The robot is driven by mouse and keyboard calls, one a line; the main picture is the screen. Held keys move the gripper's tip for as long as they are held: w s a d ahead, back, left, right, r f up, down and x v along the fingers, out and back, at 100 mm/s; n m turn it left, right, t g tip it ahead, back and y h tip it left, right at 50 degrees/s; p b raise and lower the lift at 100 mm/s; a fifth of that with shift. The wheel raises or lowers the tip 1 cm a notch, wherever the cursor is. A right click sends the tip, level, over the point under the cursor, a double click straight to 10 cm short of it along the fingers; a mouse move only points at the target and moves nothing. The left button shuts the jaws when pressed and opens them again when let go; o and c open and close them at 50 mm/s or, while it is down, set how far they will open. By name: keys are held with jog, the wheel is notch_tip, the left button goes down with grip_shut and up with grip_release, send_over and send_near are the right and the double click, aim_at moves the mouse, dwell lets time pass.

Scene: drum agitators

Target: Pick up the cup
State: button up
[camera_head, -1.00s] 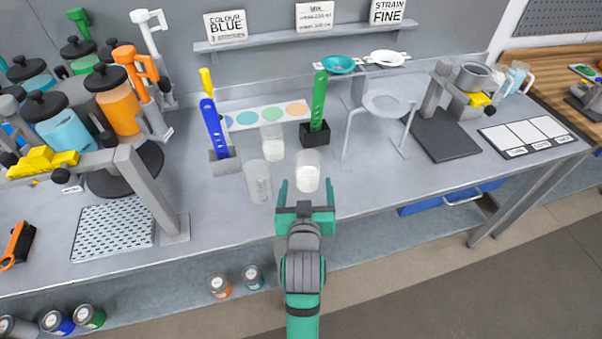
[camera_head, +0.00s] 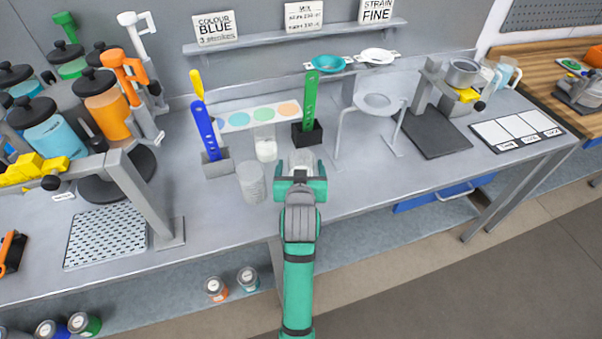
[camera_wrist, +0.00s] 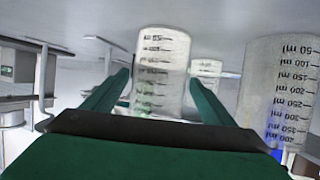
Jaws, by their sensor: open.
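A clear cup with dark volume marks (camera_wrist: 160,62) stands between the two green fingers of my gripper (camera_wrist: 160,80) in the wrist view, which appears upside down. The fingers flank it with visible gaps, and I cannot make out contact. In the head view my gripper (camera_head: 301,172) is open at the bench's front, and the same cup (camera_head: 303,157) shows partly behind it. A second clear graduated cup (camera_head: 251,185) stands to the left; it looms large in the wrist view (camera_wrist: 283,85). A third cup with white contents (camera_head: 265,147) stands behind, also in the wrist view (camera_wrist: 206,70).
A black holder with a green stick (camera_head: 307,133) is just behind the gripper. A grey holder with blue and yellow sticks (camera_head: 217,164) stands left. The bench front right of the gripper is clear.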

aim_at(301, 161)
jog(key=shift+x, duration=1.8)
jog(key=shift+d, duration=0.1)
jog(key=c, duration=1.3)
jog(key=shift+o, duration=0.2)
jog(key=shift+r, duration=4.85)
